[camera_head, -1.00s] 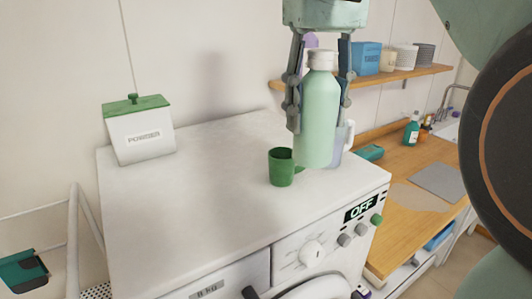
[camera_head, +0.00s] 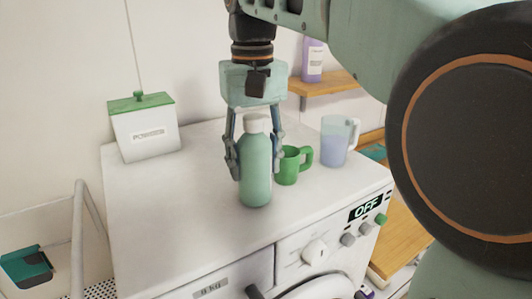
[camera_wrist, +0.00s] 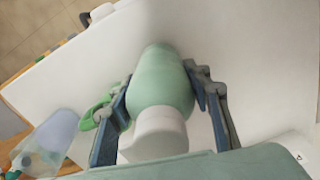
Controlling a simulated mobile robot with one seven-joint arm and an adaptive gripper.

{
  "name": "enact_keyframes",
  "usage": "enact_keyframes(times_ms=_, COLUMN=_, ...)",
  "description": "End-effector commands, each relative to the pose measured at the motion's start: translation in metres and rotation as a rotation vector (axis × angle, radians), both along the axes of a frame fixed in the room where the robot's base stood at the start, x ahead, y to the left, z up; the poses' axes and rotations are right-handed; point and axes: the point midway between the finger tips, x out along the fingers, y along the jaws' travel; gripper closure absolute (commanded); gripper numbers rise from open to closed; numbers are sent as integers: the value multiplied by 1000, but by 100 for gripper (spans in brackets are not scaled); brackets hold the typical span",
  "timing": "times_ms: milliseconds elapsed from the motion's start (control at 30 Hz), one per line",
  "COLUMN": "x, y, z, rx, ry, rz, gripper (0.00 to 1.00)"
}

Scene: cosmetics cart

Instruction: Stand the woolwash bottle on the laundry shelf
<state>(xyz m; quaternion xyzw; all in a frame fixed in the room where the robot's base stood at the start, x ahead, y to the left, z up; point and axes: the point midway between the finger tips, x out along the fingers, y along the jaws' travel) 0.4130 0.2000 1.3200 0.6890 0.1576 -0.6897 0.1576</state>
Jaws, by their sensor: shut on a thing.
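My gripper (camera_head: 254,160) is shut on a pale green bottle (camera_head: 256,180) with a whitish cap, one finger on each side. No label shows on it, so I cannot confirm that it is the woolwash. It is upright at the washing machine's top (camera_head: 190,205); I cannot tell whether its base touches. The wrist view shows the bottle (camera_wrist: 162,82) between the fingers (camera_wrist: 160,110), cap towards the camera. A wooden shelf (camera_head: 335,82) is on the back wall at the right, partly hidden by my arm. A purple bottle (camera_head: 313,62) stands on it.
A green mug (camera_head: 288,166) stands close to the right of the held bottle. A clear jug (camera_head: 334,142) with bluish liquid is further right. A white powder box (camera_head: 148,135) with a green lid is at the back left. The machine's left top is clear.

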Motion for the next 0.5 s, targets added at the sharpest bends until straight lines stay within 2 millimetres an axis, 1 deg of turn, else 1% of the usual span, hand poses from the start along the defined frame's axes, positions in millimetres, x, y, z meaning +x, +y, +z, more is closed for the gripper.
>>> enact_keyframes(times_ms=400, x=0, y=0, z=-5, rx=1, ry=-2, rz=0, gripper=90)
enact_keyframes(times_ms=433, x=0, y=0, z=-6, rx=0, ry=-1, rz=0, gripper=54)
enact_keyframes(times_ms=500, x=0, y=0, z=-5, rx=0, ry=-1, rz=0, gripper=46)
